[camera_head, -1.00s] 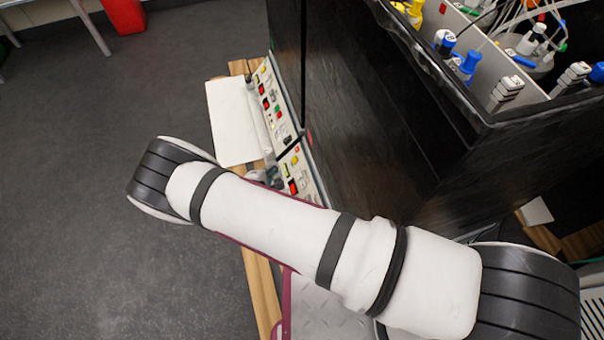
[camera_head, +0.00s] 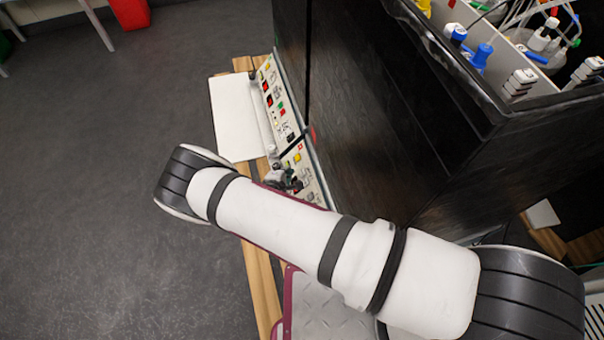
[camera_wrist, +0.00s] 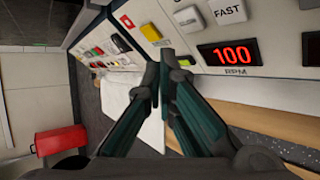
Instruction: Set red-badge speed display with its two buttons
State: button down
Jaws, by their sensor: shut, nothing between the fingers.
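The near control panel (camera_wrist: 205,30) fills the upper right of the wrist view, with a red square badge (camera_wrist: 127,21) at its left end. Its red-lit display (camera_wrist: 230,54) reads 100, with RPM printed below. A pale button marked FAST (camera_wrist: 227,12) sits above the display, and a greyish button (camera_wrist: 187,16) is left of it; its label is unreadable. My gripper (camera_wrist: 166,62) is shut and empty, its tips close to the panel, left of the display and below the greyish button. Contact cannot be told. In the head view my gripper (camera_head: 281,178) partly covers the near panel (camera_head: 312,187).
A second control panel (camera_head: 279,103) with coloured buttons continues beyond the near one. A white board (camera_head: 233,118) lies beside it on the wooden bench edge (camera_head: 262,290). A tall black cabinet (camera_head: 365,120) stands right of the panels. Open floor lies left.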

jog(key=shift+w+d+f, duration=0.25)
jog(key=shift+d+f, duration=0.45)
jog(key=shift+d, duration=0.15)
jog(key=shift+d+f, duration=0.1)
dwell(0.9)
jog(key=shift+d+f+p, duration=0.2)
jog(key=shift+p, duration=0.1)
jog(key=shift+w+d+f, duration=0.15)
jog(key=shift+d+f, duration=0.15)
dwell(1.0)
jog(key=shift+s+a+r+p, duration=0.2)
jog(key=shift+a+r+p, duration=0.3)
jog(key=shift+a+r, duration=0.1)
jog(key=shift+s+a+r+p, duration=0.25)
jog(key=shift+a+r+p, duration=0.2)
jog(key=shift+a+r, duration=0.45)
jog(key=shift+s+a+r+p, duration=0.25)
jog(key=shift+a+r+p, duration=0.15)
jog(key=shift+a+r, duration=0.4)
